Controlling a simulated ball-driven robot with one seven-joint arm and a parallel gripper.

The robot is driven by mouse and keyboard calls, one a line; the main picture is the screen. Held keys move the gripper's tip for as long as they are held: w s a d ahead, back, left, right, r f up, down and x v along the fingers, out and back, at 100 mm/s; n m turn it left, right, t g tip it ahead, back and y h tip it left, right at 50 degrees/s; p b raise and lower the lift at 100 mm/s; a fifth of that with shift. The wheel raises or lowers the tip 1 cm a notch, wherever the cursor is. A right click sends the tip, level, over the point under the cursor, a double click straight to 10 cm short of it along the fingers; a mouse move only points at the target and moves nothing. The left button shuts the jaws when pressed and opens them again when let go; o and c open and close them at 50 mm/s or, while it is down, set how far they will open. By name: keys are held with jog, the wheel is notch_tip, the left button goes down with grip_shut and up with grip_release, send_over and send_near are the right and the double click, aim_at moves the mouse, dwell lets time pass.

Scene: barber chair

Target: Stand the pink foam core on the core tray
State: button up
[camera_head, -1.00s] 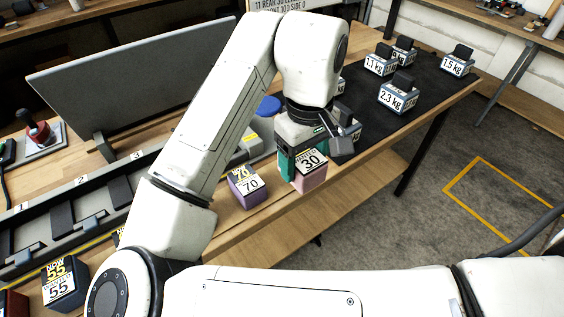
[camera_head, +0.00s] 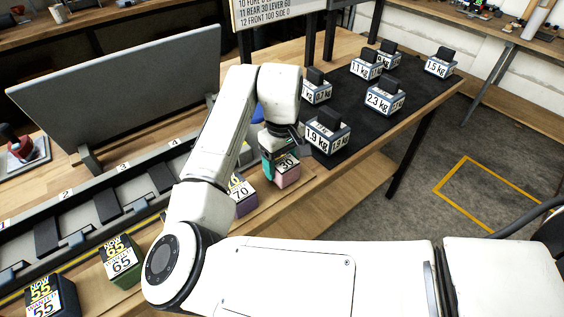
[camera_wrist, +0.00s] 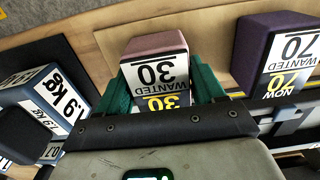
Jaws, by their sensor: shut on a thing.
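The pink foam core (camera_head: 288,179) has a white and black label reading 30. My gripper (camera_head: 280,163) is shut on it, with green fingers on two opposite sides. In the wrist view the pink core (camera_wrist: 155,44) sits upright between the fingers of my gripper (camera_wrist: 162,78), its labelled faces towards the camera. A pale wooden strip along the table's front edge, which looks like the core tray (camera_wrist: 110,38), lies under or just below the core. I cannot tell whether the core touches it.
The purple 70 core (camera_head: 243,205) stands just left of the pink one and is partly hidden by my arm. A green 65 core (camera_head: 121,262) and a dark 55 core (camera_head: 48,300) stand further left. A 1.9 kg weight (camera_head: 327,134) on a black mat is close on the right.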

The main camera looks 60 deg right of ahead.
aim_at(282, 160)
jog(key=shift+f, duration=0.2)
jog(key=shift+f, duration=0.1)
jog(key=o, duration=1.1)
jog(key=shift+c, duration=0.2)
notch_tip(282, 160, up, 12)
jog(key=shift+p, duration=0.3)
